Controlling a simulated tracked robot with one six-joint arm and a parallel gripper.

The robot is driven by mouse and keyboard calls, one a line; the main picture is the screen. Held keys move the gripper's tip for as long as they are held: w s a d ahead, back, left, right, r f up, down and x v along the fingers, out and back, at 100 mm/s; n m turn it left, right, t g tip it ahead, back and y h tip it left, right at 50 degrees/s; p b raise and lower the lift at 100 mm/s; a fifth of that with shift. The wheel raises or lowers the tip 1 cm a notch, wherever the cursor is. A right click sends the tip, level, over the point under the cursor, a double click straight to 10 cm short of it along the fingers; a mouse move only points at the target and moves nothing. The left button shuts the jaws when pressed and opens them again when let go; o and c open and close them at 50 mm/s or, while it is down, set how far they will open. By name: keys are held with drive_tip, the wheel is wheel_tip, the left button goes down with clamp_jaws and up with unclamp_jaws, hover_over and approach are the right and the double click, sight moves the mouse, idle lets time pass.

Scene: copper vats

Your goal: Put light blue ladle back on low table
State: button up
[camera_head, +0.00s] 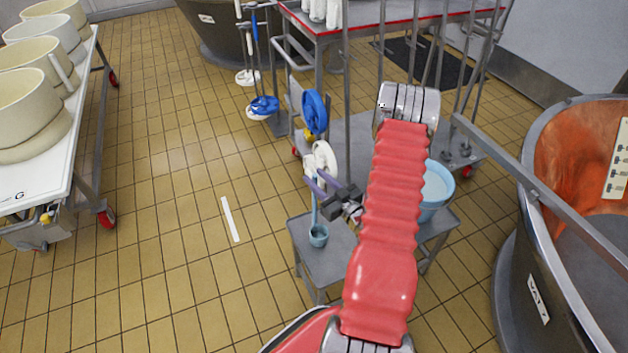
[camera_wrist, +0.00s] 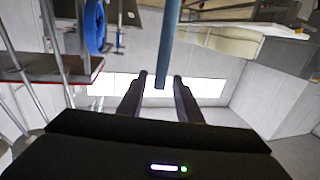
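The light blue ladle (camera_head: 318,236) is upright, with its cup at the left end of the low grey table (camera_head: 325,266). The cup appears to rest on the tabletop, though I cannot be sure of contact. My gripper (camera_head: 317,184) is at the upper part of the ladle's handle. In the wrist view, the blue handle (camera_wrist: 169,42) lies between the two fingers of my gripper (camera_wrist: 160,76), with visible gaps on both sides. The gripper is open around the handle. My red arm hides the middle of the table.
A light blue bucket (camera_head: 436,188) stands on the table's right side. A copper vat (camera_head: 575,170) is on the right. A white table (camera_head: 38,185) with cream moulds is on the left.

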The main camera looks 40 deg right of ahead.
drive_tip(key=s, duration=1.1)
drive_tip(key=shift+s+a, duration=0.35)
drive_tip(key=shift+r, duration=0.1)
drive_tip(key=shift+w, duration=0.1)
